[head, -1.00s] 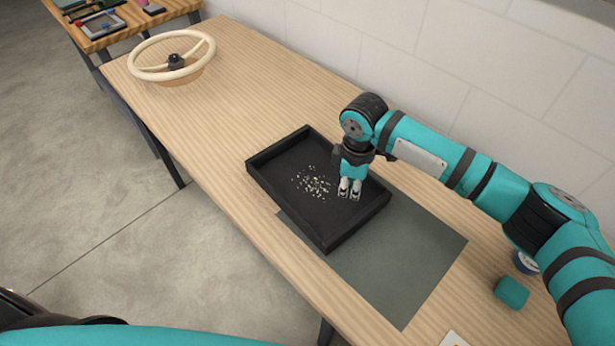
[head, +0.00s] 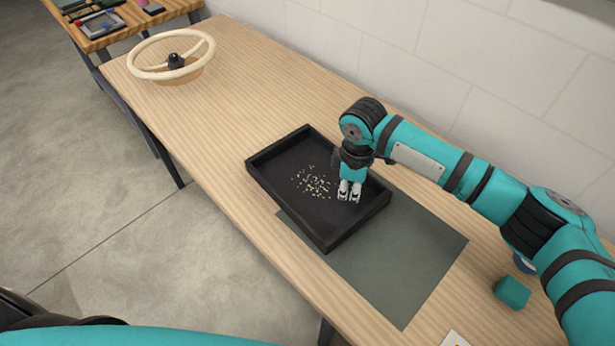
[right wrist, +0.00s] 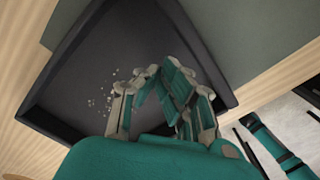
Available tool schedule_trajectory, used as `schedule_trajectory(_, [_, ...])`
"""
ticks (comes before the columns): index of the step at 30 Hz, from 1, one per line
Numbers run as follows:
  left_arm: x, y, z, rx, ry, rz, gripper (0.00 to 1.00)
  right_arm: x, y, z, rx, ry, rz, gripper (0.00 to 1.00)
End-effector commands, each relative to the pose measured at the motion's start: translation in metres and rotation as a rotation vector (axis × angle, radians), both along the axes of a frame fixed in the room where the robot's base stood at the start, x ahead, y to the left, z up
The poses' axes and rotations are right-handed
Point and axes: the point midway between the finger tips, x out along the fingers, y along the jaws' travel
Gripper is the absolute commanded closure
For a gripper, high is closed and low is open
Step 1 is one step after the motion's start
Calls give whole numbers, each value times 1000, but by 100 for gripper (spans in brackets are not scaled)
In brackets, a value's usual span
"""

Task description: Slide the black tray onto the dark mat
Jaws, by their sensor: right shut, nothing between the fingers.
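The black tray (head: 282,152) lies on the wooden table with a scatter of small pale bits (head: 317,184) on its floor. Its near right part overlaps the dark mat (head: 400,262); the rest is on bare wood. My right gripper (head: 349,191) is shut and empty, pointing down inside the tray near its right side, and hides part of the tray's right rim. Whether the fingertips touch the tray floor, I cannot tell. In the right wrist view the fingers (right wrist: 165,105) are over the tray (right wrist: 100,50), beside the pale bits. My left gripper is not in view.
A cream steering wheel (head: 150,72) stands at the table's far left end. A teal block (head: 512,292) lies right of the mat, near a partly hidden blue-and-white round item. A wall runs along the table's back edge.

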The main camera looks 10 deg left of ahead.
Motion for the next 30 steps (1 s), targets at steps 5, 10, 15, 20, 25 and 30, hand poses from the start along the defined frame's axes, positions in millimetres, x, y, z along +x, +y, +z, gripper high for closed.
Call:
schedule_trajectory(5, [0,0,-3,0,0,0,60,0,0,-8,0,0,0,100])
schedule_trajectory(10, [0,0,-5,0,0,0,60,0,0,-15,-1,-1,0,100])
schedule_trajectory(15, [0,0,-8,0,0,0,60,0,0,-22,0,0,0,100])
schedule_trajectory(20, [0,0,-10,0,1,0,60,0,0,-28,1,0,0,100])
schedule_trajectory(25, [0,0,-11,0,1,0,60,0,0,-32,0,-1,0,100])
schedule_trajectory(30, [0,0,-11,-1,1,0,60,0,0,-32,0,-1,0,100])
